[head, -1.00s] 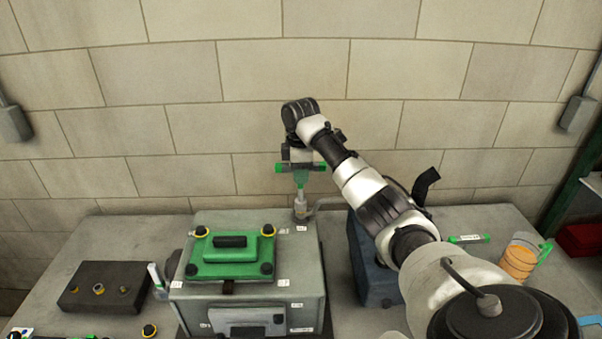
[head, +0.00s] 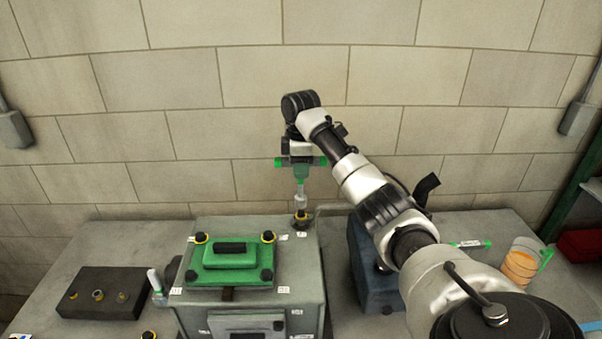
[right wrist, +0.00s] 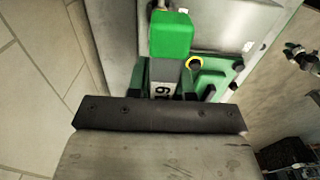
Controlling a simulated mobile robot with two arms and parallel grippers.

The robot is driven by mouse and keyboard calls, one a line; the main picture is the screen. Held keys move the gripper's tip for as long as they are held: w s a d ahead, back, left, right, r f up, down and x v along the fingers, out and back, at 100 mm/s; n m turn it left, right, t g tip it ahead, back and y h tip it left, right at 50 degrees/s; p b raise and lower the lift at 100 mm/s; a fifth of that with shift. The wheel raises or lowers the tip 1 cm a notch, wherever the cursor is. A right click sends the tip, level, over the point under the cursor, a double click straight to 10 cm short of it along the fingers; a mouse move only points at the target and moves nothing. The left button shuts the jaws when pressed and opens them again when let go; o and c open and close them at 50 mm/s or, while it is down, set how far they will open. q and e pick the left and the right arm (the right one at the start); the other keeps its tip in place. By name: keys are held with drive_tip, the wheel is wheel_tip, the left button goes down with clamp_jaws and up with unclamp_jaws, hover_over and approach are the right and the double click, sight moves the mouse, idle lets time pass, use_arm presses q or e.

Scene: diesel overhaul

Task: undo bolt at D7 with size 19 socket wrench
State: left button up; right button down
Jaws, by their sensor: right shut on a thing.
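My right gripper (head: 301,162) is shut on the size 19 socket wrench, upright above the back right corner of the grey engine housing (head: 305,268). The socket wrench (head: 300,188) has a green handle and a pale metal socket pointing down. The position labels are too small to read, so D7 cannot be confirmed. My left gripper is not in view.
A green cover (head: 232,262) with several yellow-ringed bolts lies on the housing. A dark block with holes (head: 100,293) stands on the left table, a blue bin (head: 368,268) right of the housing. An orange-filled container (head: 520,262) stands far right. A wall is close behind.

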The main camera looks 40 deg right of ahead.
drive_tip(key=shift+r, duration=3.1)
drive_tip(key=shift+s, duration=0.1)
drive_tip(key=s+a, duration=0.4)
drive_tip(key=s, duration=0.1)
drive_tip(key=shift+a, duration=0.3)
drive_tip(key=shift+s+f, duration=0.1)
